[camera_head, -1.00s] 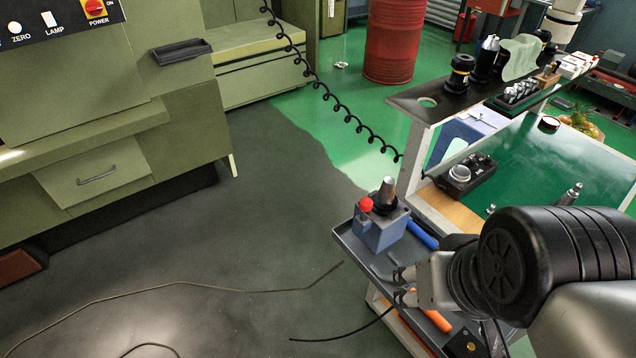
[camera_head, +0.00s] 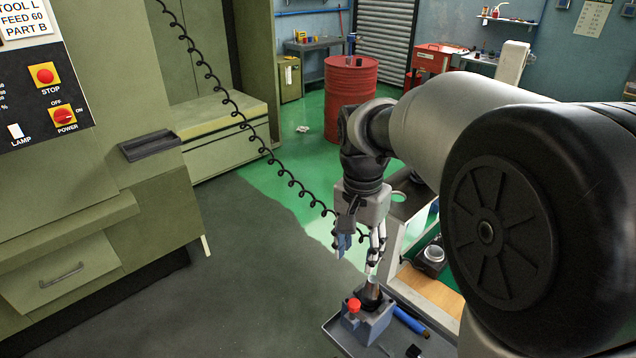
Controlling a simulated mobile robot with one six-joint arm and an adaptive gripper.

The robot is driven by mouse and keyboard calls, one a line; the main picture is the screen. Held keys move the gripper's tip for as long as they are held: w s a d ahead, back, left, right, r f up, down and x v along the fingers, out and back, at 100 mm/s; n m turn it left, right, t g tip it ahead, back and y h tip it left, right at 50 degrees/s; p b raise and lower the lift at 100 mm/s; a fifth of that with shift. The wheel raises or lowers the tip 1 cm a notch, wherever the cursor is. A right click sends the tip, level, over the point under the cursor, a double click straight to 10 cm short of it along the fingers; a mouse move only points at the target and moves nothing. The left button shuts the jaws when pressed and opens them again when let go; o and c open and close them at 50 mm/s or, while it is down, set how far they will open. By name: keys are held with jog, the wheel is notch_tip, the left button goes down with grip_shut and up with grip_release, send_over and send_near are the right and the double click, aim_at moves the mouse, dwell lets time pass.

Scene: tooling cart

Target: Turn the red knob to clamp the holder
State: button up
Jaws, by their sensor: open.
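A dark tapered holder (camera_head: 370,292) stands upright in the block, just right of and behind the knob. My gripper (camera_head: 356,262) points down above the block, with its fingers apart and nothing between them. The fingertips appear a little above the knob and holder in the picture; the exact gap is hard to tell.
A blue-handled tool (camera_head: 410,321) lies on the tray right of the block. A black coiled cable (camera_head: 285,172) hangs behind my gripper. The green machine (camera_head: 80,230) stands left, a red drum (camera_head: 350,95) behind. My arm hides much of the cart's right side.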

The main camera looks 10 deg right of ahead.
jog(key=b, duration=0.5)
send_near(353, 303)
jog(key=f, duration=0.9)
jog(key=shift+d, duration=0.2)
jog(key=shift+r, duration=0.1)
grip_shut()
